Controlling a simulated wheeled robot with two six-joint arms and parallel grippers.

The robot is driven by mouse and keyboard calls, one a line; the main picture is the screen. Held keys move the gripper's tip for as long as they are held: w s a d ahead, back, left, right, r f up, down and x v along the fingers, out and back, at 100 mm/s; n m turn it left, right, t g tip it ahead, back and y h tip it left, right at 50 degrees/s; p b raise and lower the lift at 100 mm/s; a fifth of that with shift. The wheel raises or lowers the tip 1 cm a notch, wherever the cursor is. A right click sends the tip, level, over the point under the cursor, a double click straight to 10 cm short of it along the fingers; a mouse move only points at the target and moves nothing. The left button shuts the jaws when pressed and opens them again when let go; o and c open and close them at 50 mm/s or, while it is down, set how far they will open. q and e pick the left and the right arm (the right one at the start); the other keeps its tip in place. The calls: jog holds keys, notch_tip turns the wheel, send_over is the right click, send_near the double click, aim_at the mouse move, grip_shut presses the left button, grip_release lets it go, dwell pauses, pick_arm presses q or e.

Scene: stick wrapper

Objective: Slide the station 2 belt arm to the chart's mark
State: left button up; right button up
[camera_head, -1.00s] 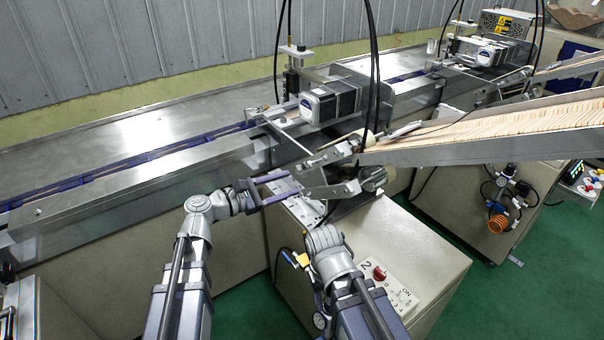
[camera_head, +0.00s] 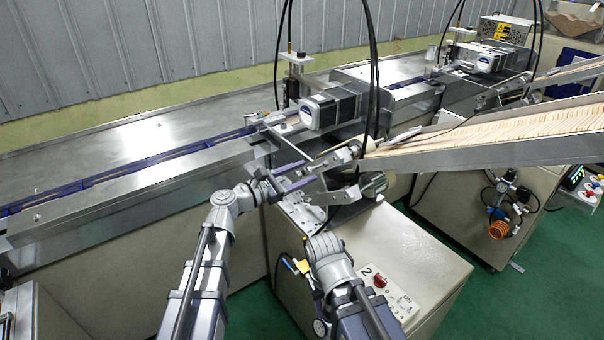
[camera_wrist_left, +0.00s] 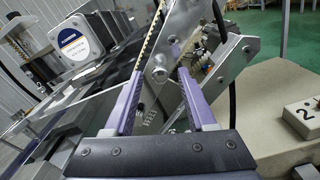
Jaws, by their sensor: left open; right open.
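Station 2 (camera_head: 430,262) is a cream cabinet with a "2" panel, and it also shows at the right edge of the left wrist view (camera_wrist_left: 302,115). Metal plates that look like its belt arm (camera_head: 335,195) stand above it beside a roller. My left gripper (camera_head: 308,172) is open just left of these plates. In the left wrist view its purple fingers (camera_wrist_left: 159,74) are apart, with a bolted silver plate (camera_wrist_left: 178,40) beyond and between them; contact cannot be told. My right gripper (camera_head: 322,245) is low in front of the cabinet, its fingers mostly hidden. I cannot make out the chart.
A sloped chute of wooden sticks (camera_head: 490,135) comes in from the right, close to the plates. A motor (camera_head: 325,110) and hanging black cables (camera_head: 375,60) stand behind. The long conveyor (camera_head: 130,180) runs along the left. A red knob (camera_head: 380,281) sits on the panel.

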pick_arm(q)
jog(key=shift+d, duration=0.1)
grip_shut()
dwell(0.4)
dwell(1.0)
